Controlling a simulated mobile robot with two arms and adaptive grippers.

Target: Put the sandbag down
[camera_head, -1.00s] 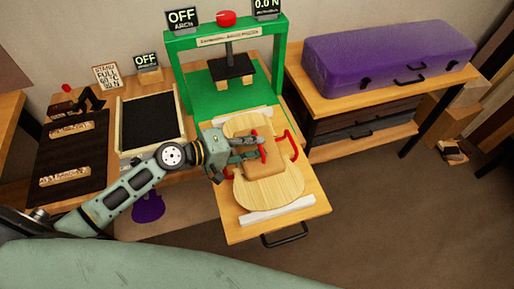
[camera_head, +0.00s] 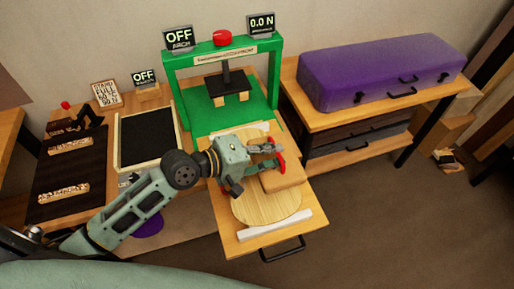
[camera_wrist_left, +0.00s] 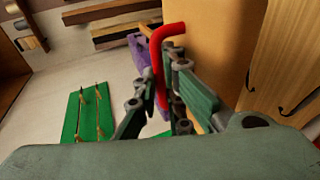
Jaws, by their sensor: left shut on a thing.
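The sandbag (camera_head: 285,179) is a tan block. It shows over the right side of the pale wooden violin plate (camera_head: 262,208); I cannot tell whether it touches the plate. My left gripper (camera_head: 277,150) reaches in from the left above the plate, with its fingers shut on a red handle (camera_head: 281,162) beside the sandbag. In the left wrist view the red bar (camera_wrist_left: 158,62) passes between the fingers (camera_wrist_left: 165,100), close against the tan sandbag side (camera_wrist_left: 212,45). The gripper and wrist hide part of the plate. My right gripper is not in view.
The plate lies on a pulled-out wooden board (camera_head: 235,243) with white strips (camera_head: 275,224). A green press (camera_head: 175,80) stands behind it. A purple case (camera_head: 385,72) lies on the right-hand bench. A black-filled tray (camera_head: 148,135) is at the left. Open floor lies to the right.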

